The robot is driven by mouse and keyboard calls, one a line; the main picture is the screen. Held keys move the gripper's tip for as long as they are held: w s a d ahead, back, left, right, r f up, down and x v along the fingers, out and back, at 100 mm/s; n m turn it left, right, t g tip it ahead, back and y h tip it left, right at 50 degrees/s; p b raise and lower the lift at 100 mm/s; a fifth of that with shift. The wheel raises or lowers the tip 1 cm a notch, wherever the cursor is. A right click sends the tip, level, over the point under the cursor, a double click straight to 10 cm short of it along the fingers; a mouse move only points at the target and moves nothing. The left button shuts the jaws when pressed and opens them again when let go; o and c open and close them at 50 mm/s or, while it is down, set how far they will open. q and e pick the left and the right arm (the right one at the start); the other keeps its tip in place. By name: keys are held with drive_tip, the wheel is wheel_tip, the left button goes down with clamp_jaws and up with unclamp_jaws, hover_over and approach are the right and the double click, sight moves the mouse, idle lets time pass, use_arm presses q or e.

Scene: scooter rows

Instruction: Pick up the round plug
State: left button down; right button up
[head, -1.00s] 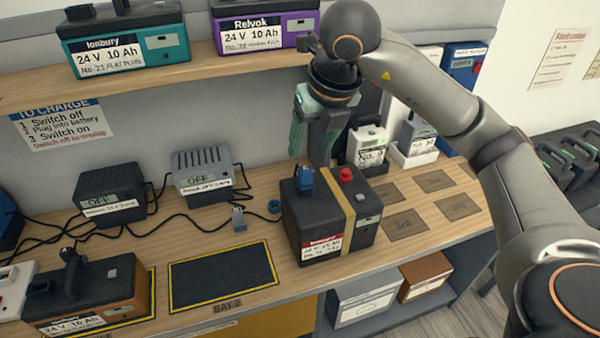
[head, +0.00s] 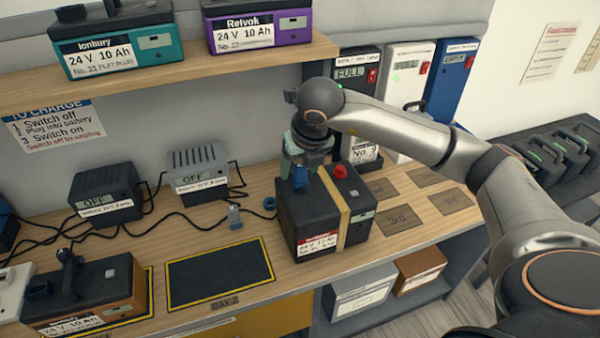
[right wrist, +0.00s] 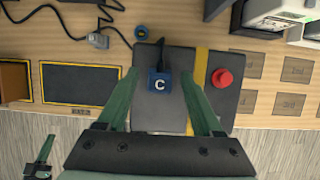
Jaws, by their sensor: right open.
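A small round blue piece with a dark centre, apparently the round plug (head: 270,203), lies on the bench left of the black battery (head: 288,228). It also shows in the right wrist view (right wrist: 141,32), beyond the battery's edge. In the right wrist view, a dark green shape at lower left looks like my left gripper (right wrist: 40,162).
A grey plug (head: 235,217) on a cable lies left of the round piece. A red knob (head: 340,171) stands on the battery, beside a tan strap. Two chargers (head: 105,190) with loose cables stand behind. A shelf (head: 250,58) with batteries hangs above. The black bay mat (head: 218,275) is empty.

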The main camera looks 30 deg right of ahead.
drive_tip(key=shift+f, duration=0.15)
clamp_jaws()
idle(0.4)
